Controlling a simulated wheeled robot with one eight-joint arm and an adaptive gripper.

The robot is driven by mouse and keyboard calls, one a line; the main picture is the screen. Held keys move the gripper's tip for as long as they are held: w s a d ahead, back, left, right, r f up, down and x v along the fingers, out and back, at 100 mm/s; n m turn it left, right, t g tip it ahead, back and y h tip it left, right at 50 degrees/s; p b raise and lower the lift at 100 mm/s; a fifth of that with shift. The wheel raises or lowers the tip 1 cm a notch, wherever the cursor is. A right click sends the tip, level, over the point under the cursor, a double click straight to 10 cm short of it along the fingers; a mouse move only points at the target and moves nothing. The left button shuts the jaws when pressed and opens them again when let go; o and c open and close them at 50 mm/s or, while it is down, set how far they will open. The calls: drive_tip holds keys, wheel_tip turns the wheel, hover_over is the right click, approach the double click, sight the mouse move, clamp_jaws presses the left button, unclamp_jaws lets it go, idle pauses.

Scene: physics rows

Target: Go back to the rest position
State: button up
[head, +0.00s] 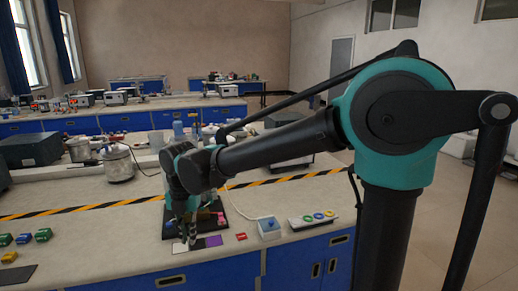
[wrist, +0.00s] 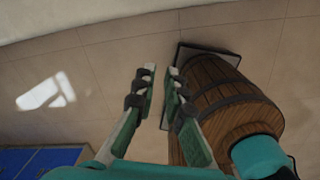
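My gripper (wrist: 160,70) shows in the wrist view with its two green and grey fingers apart and a narrow gap between the tips. Nothing is between them. In the head view my arm reaches out to the left over the bench (head: 120,262), and its end hangs over a dark board (head: 228,218). The fingers are small and partly hidden there, so I cannot tell whether they touch anything. The wrist view shows tiled floor, not the bench top.
A purple square (head: 214,241), a red block (head: 241,236), a blue box (head: 269,228) and a tray of coloured rings (head: 314,218) lie near the front edge. Green blocks (head: 43,235) sit at left. A wooden barrel shape (wrist: 220,95) stands right of the fingers in the wrist view.

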drive_tip(key=w+d+f+m+t, duration=0.1)
drive_tip(key=w+d+f+m, duration=0.15)
drive_tip(key=d+m, duration=0.7)
drive_tip(key=w+d+f+m+t, duration=0.1)
drive_tip(key=w+d+f+m, duration=0.15)
drive_tip(key=d+m, duration=0.7)
drive_tip(key=s+d+f+m+t, duration=0.1)
drive_tip(key=s+d+f+m, duration=0.2)
drive_tip(key=d+m, duration=0.5)
drive_tip(key=s+d+f+m+t, duration=0.1)
drive_tip(key=s+d+f+m, duration=0.3)
drive_tip(key=d+m, duration=0.4)
drive_tip(key=d+f, duration=0.1)
drive_tip(key=d, duration=0.3)
drive_tip(key=shift+s+d, duration=0.2)
drive_tip(key=shift+d, duration=0.15)
